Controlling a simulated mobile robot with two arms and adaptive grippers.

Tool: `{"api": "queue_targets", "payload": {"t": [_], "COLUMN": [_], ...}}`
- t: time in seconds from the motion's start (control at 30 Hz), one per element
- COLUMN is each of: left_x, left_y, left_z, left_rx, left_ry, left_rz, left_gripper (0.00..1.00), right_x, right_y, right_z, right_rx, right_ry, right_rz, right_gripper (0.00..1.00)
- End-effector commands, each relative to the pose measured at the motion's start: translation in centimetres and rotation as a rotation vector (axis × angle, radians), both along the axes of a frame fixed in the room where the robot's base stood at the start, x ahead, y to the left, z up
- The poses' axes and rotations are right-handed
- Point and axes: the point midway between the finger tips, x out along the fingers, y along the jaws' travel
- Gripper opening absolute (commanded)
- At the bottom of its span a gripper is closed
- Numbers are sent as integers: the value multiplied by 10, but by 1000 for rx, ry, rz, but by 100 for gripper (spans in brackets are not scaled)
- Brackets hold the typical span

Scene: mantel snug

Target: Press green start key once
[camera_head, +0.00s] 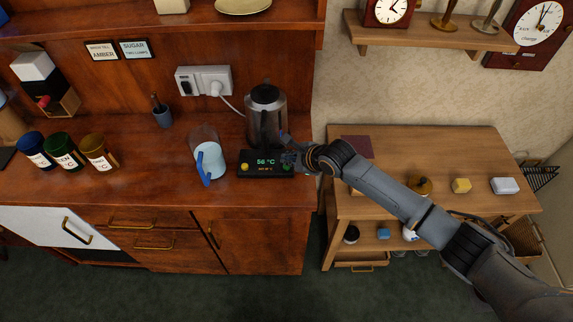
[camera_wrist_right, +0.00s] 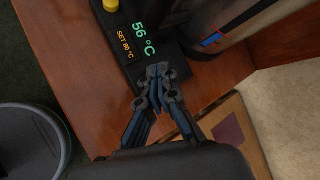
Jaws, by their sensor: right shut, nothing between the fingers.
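The kettle's black control base (camera_head: 262,172) stands near the right end of the wooden counter. Its display (camera_head: 265,161) reads 56 °C in green, with a smaller amber line below; in the right wrist view this line (camera_wrist_right: 125,46) reads SET 80 °C. A yellow key (camera_head: 243,167) sits at the base's left end. My right gripper (camera_head: 287,159) is shut and empty over the right end of the base; its fingertips show in the right wrist view (camera_wrist_right: 158,72). The green start key is mostly or wholly hidden by the fingers; I cannot tell whether they touch it. My left gripper is out of view.
A steel kettle (camera_head: 266,112) stands behind the display. A clear jug with a blue handle (camera_head: 208,158) is left of the base. A wall socket (camera_head: 204,80) with a white cord is behind. A lower wooden side table (camera_head: 460,150) stands right.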

Motion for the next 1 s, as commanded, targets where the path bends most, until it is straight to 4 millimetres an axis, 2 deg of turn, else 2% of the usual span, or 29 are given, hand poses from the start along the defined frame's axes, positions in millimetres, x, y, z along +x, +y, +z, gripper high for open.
{"api": "queue_targets", "payload": {"t": [0.3,1.0], "left_x": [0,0], "left_y": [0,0], "left_z": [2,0], "left_rx": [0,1], "left_ry": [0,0], "left_rz": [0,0], "left_gripper": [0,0], "right_x": [0,0], "right_y": [0,0], "right_z": [-8,-12], "right_rx": [0,1], "right_ry": [1,0], "right_rz": [0,-1], "right_gripper": [0,0]}}
